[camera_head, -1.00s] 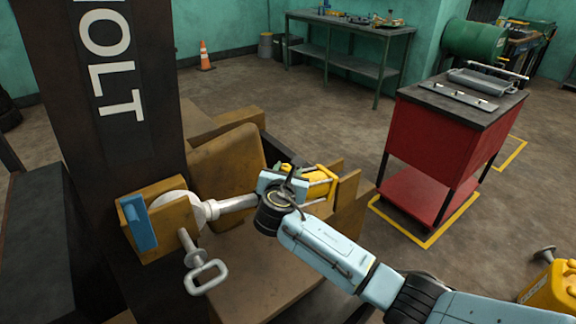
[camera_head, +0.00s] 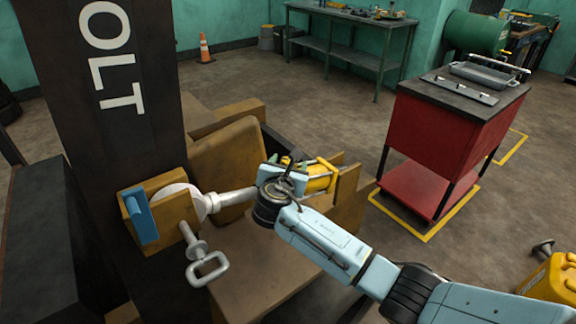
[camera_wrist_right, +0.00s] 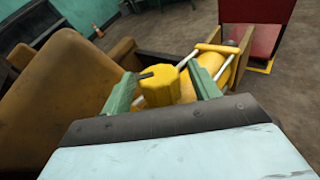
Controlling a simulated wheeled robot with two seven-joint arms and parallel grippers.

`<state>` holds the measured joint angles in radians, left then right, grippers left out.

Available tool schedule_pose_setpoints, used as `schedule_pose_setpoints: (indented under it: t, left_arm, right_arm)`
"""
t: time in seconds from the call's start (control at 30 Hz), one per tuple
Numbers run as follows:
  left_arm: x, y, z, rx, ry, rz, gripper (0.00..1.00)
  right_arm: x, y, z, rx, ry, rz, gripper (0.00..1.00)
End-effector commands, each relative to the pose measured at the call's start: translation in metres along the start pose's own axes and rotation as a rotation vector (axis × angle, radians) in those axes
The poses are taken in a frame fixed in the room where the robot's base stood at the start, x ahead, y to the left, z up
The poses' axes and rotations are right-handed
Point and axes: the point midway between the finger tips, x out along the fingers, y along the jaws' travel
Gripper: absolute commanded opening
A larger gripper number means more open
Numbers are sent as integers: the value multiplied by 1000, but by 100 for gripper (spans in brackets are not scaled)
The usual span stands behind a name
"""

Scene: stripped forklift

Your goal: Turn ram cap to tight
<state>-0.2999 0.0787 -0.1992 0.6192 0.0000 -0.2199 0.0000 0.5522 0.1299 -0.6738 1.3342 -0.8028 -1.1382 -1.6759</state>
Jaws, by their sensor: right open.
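The ram cap (camera_wrist_right: 160,85) is a yellow faceted knob with a dark bar across its top, in the middle of the right wrist view. My right gripper (camera_wrist_right: 163,88) is open, with one green finger on each side of the cap. I cannot tell whether the fingers touch it. In the head view my right gripper (camera_head: 285,168) is at the near end of the yellow ram body (camera_head: 321,177) and hides the cap. A pale rod (camera_head: 236,200) runs from the mast side toward the gripper. My left gripper is not in view.
A dark mast (camera_head: 112,110) stands at left, with a blue block (camera_head: 141,216) and a grey loop handle (camera_head: 207,268) at its foot. A brown seat-like block (camera_head: 228,160) is beside the ram. A red cart (camera_head: 440,130) stands at right; open floor lies behind.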

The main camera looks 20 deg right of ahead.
Motion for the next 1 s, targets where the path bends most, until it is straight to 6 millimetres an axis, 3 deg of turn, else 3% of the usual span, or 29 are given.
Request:
schedule_pose_setpoints:
  t: [0.17,0.27,0.7,1.0]
  left_arm:
    - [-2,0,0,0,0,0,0]
    - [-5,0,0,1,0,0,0]
    - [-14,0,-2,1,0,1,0]
    - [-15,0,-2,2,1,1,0]
  right_arm:
    - [-10,1,0,0,-1,3,61]
    - [-25,1,1,2,0,3,61]
    - [-116,0,0,1,2,2,61]
    - [-134,0,0,0,0,0,61]
